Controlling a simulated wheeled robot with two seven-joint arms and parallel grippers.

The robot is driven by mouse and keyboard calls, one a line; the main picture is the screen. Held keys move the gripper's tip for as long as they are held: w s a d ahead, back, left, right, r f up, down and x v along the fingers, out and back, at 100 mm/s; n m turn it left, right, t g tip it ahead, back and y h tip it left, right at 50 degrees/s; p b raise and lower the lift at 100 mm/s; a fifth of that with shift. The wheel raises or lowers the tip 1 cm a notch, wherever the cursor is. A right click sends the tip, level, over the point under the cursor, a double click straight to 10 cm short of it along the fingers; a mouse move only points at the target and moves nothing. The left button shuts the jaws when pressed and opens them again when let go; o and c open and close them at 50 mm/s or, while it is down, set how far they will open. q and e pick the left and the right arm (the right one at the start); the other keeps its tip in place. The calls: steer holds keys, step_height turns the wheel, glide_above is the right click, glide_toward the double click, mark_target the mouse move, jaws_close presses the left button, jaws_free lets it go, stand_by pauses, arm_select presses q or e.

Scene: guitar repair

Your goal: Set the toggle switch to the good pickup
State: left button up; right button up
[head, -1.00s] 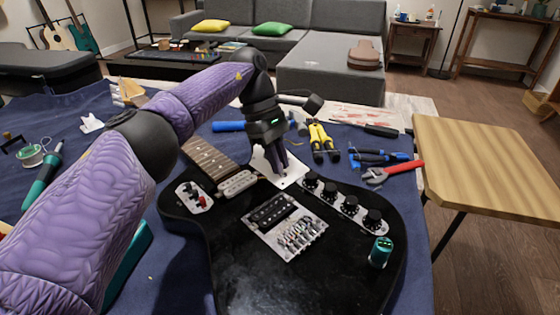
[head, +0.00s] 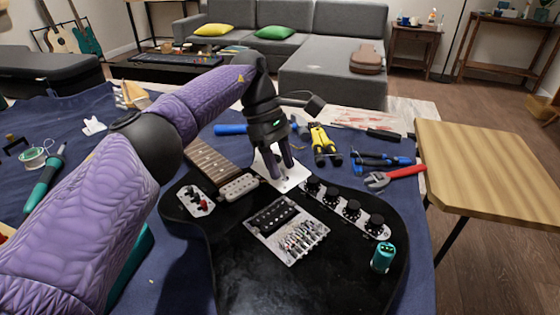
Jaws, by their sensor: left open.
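A black electric guitar body (head: 235,265) lies on the blue-covered table. The neck pickup (head: 239,187) is cream-coloured and the bridge pickup (head: 271,214) is black. My right gripper is not in view.
Several black knobs (head: 351,210) and a teal cylinder (head: 382,258) stand on the guitar's right. Yellow-black pliers (head: 323,145), blue-handled pliers (head: 380,160) and a red-handled wrench (head: 395,177) lie behind. A green soldering iron (head: 45,179) lies at left. A wooden side table (head: 490,165) stands at right.

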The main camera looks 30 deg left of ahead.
arm_select(q)
step_height(320, 180, up, 10)
steer(key=p, duration=0.3)
steer(key=shift+f, duration=0.15)
steer(key=shift+s, duration=0.1)
